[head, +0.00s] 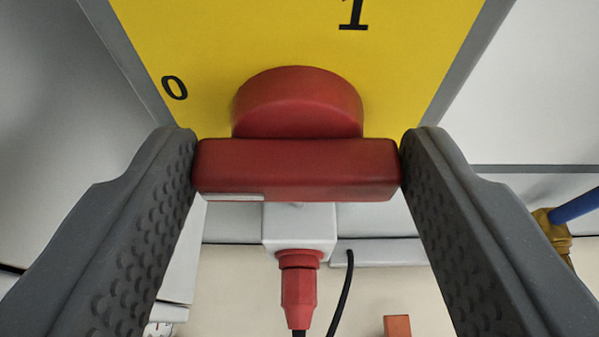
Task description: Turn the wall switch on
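The wall switch is a yellow plate (205,45) with a grey edge, marked 0 at the left and 1 at the upper middle. A red rotary knob (297,105) with a wide red bar handle (297,168) sits on it. The bar lies level in the picture, with a pale mark near its lower left end, towards the 0 side. My gripper (298,165) has one dark textured finger at each end of the bar. Both fingertips appear to touch the bar's ends, closed around it. The lower part of the plate is hidden behind the bar.
Below the switch are a grey box (300,228) with a red plug (298,290) and a black cable (342,295). An orange block (398,326) is at the bottom. A blue bar with a yellow fitting (553,232) is at the right.

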